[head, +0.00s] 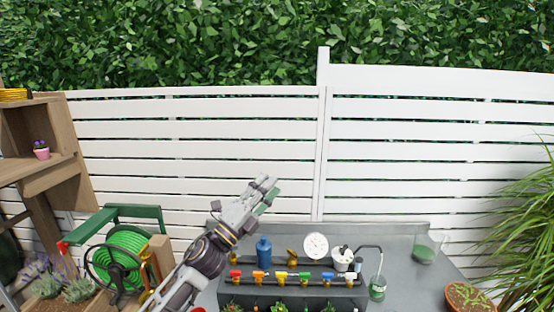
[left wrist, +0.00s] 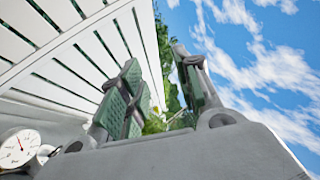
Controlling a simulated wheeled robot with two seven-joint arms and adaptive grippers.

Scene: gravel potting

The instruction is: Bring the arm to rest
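My left gripper (head: 268,186) is raised above the back left of the grey table, in front of the white fence, with its fingers pointing up and to the right. In the left wrist view its green-padded fingers (left wrist: 158,68) stand apart with only fence, leaves and sky behind them. It is open and holds nothing. My left arm reaches up from the bottom of the head view, left of the table. My right gripper is in neither view.
The grey table (head: 410,270) carries a rack with coloured taps (head: 290,276), a blue bottle (head: 264,249), a white dial gauge (head: 315,245) and a clear jug (head: 427,246). A green hose reel (head: 123,257) stands left of my arm. A terracotta pot (head: 470,298) is at right.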

